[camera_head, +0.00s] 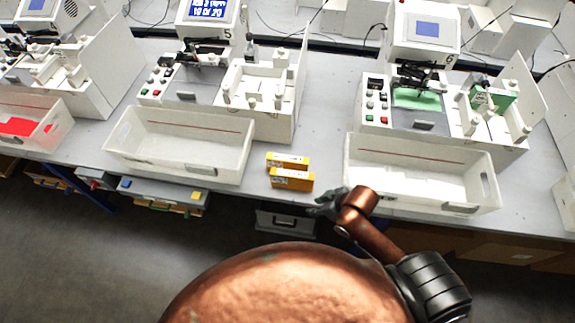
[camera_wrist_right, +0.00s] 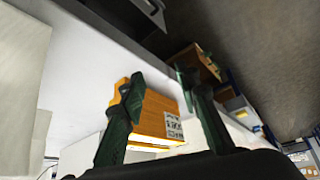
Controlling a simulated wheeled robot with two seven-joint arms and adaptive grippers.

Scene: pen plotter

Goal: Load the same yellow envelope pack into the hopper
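Two yellow envelope packs stand close together near the table's front edge in the head view: a rear one (camera_head: 287,161) and a front one (camera_head: 291,180). My right gripper (camera_head: 322,206) is just right of and in front of them, low at the table edge. In the right wrist view its dark green fingers (camera_wrist_right: 163,112) are spread apart. A yellow pack (camera_wrist_right: 152,112) with a white label shows between and beyond them; I see no grip on it. White machines with upright posts stand behind; which part is the hopper (camera_head: 262,88) is not certain. My left gripper is not in view.
A white tray (camera_head: 180,147) lies left of the packs and another white tray (camera_head: 420,176) lies right, close to my right arm. The right machine holds green material (camera_head: 416,98). Bare grey table (camera_head: 318,110) lies between the machines.

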